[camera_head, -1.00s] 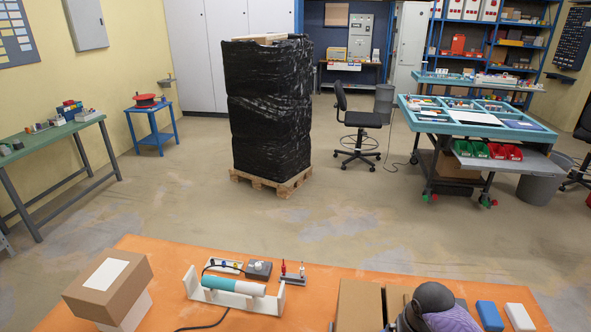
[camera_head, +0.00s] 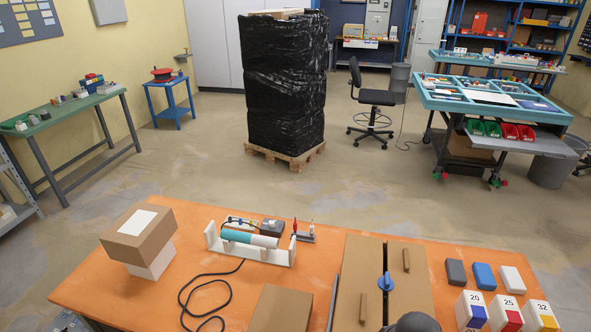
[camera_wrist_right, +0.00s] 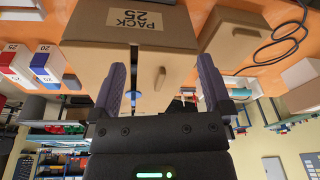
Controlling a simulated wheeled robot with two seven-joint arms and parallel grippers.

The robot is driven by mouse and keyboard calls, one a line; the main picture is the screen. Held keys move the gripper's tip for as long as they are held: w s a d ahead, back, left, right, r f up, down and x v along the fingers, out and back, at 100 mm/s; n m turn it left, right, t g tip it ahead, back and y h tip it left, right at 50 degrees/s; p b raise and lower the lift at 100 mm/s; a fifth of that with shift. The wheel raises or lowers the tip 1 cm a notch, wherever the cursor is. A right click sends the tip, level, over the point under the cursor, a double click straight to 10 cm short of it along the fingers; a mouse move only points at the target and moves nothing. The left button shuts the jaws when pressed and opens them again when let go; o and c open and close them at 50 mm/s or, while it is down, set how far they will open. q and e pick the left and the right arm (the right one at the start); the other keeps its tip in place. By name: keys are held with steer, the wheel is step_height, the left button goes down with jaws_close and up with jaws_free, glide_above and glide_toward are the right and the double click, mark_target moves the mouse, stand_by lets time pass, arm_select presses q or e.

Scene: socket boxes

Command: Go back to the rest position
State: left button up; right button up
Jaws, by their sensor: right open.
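My right gripper (camera_wrist_right: 162,88) shows in the right wrist view with its two purple fingers apart and nothing held between them. Beyond the fingers is a cardboard box (camera_wrist_right: 90,20) with a label reading PACK 25. In the head view only a dark rounded part of my right arm shows at the bottom edge, in front of the brown panels (camera_head: 358,260); the fingers are out of that frame. My left gripper is not in view.
The orange table (camera_head: 80,280) holds a carton (camera_head: 150,235) on a white block, a teal and white tube (camera_head: 250,238) on a stand, a black cable (camera_head: 190,290), a blue knob (camera_head: 386,283), small blocks (camera_head: 483,275) and numbered boxes (camera_head: 505,312). Open floor lies beyond.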

steer(key=s+a+r+n+t, duration=0.15)
steer(key=s+r, duration=0.55)
steer(key=s, duration=0.7)
step_height(320, 180, down, 34)
steer(key=s+f+g+b, duration=0.1)
steer(key=s+g+b, duration=0.1)
steer(key=b, duration=1.4)
arm_select(q)
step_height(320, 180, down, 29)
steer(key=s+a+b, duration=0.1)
steer(key=b, duration=1.1)
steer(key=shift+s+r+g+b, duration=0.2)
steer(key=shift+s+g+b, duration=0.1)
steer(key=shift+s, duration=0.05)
arm_select(e)
steer(key=s+d+f, duration=0.1)
steer(key=s+f, duration=0.3)
steer(key=f, duration=0.3)
steer(key=s+d+f, duration=0.1)
steer(key=s+f, duration=0.4)
steer(key=f, duration=0.3)
steer(key=s+d+f+g, duration=0.1)
steer(key=s+f, duration=0.3)
steer(key=f, duration=0.3)
steer(key=shift+s+f+h, duration=0.25)
steer(key=shift+s+h, duration=0.05)
steer(key=shift+h, duration=0.1)
steer(key=shift+n, duration=0.25)
steer(key=shift+c, duration=0.3)
